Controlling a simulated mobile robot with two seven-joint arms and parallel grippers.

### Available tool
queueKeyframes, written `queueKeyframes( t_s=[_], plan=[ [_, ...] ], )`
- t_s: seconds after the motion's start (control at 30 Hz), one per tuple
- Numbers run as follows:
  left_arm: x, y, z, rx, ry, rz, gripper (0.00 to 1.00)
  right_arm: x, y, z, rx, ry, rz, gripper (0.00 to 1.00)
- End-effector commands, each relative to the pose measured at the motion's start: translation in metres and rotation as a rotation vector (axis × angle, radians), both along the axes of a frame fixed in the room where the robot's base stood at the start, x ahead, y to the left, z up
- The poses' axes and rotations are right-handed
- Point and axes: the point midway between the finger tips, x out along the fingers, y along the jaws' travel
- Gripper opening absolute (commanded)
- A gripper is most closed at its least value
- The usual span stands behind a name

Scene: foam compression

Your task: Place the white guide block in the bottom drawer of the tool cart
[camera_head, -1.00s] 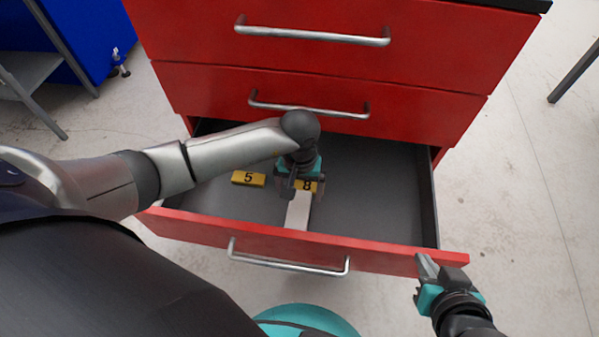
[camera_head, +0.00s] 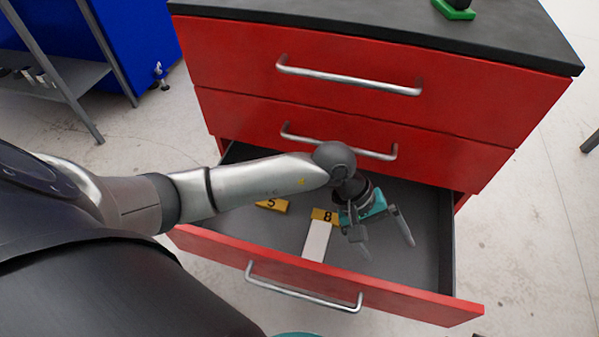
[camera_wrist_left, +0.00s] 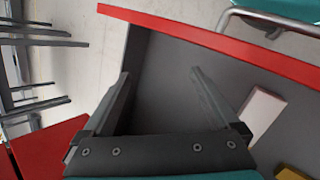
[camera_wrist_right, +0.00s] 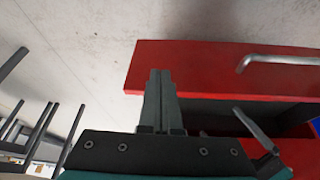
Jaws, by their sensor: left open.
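The white guide block (camera_head: 317,241) lies on the grey floor of the open bottom drawer (camera_head: 355,290), against the yellow tag marked 8 (camera_head: 325,215). It also shows in the left wrist view (camera_wrist_left: 258,113), to the right of the fingers. My left gripper (camera_head: 388,248) is open and empty inside the drawer area, to the right of the block and apart from it. Its spread fingers also show in the left wrist view (camera_wrist_left: 160,75). My right gripper (camera_wrist_right: 161,73) has its fingers together with nothing between them, near the drawer front in the right wrist view.
The red tool cart (camera_head: 340,65) has its upper drawers closed. A yellow tag marked 5 (camera_head: 272,205) lies left of the block. A green-based object (camera_head: 454,10) stands on the cart's black top. A grey shelf (camera_head: 65,80) and blue cabinet (camera_head: 130,45) stand left.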

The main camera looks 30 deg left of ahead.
Motion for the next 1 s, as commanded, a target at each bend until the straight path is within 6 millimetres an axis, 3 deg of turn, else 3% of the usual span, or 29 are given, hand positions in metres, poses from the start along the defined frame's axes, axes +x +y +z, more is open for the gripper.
queueKeyframes(
  t_s=[0.03,0.13,0.2,0.3,0.4,0.5,0.63,0.73,0.77,0.87,1.0],
  plan=[
    [-0.004,-0.030,0.021,-0.167,0.052,0.093,0.95,0.000,0.000,0.000,0.000,0.000,0.000,0.00],
    [-0.002,-0.072,0.072,-0.485,0.186,0.292,0.95,0.000,0.000,0.000,0.000,-0.001,0.000,0.00],
    [0.005,-0.087,0.109,-0.703,0.305,0.437,0.95,0.000,0.000,0.000,0.000,-0.001,0.000,0.00],
    [0.022,-0.089,0.160,-1.003,0.503,0.642,0.95,0.000,0.000,0.000,0.000,-0.001,0.000,0.00],
    [0.043,-0.070,0.200,-1.291,0.735,0.849,0.95,0.000,0.000,0.000,0.000,-0.002,0.000,0.00],
    [0.064,-0.035,0.221,-1.566,0.988,1.052,0.95,0.000,0.000,0.000,0.000,-0.002,0.000,0.00],
    [0.085,0.022,0.219,-1.904,1.343,1.310,0.95,0.000,0.000,0.000,0.001,-0.003,0.000,0.00],
    [0.090,0.066,0.197,-2.145,1.620,1.501,0.95,0.001,0.000,0.000,0.001,-0.003,0.000,0.00],
    [0.089,0.077,0.188,2.139,-1.645,-1.500,0.95,0.001,0.000,0.000,0.001,-0.003,0.000,0.00],
    [0.078,0.112,0.151,1.838,-1.488,-1.310,0.95,0.001,0.000,0.000,0.001,-0.003,0.000,0.00],
    [0.039,0.143,0.090,1.441,-1.228,-1.058,0.95,0.001,0.000,0.000,0.001,-0.003,0.000,0.00]
  ],
)
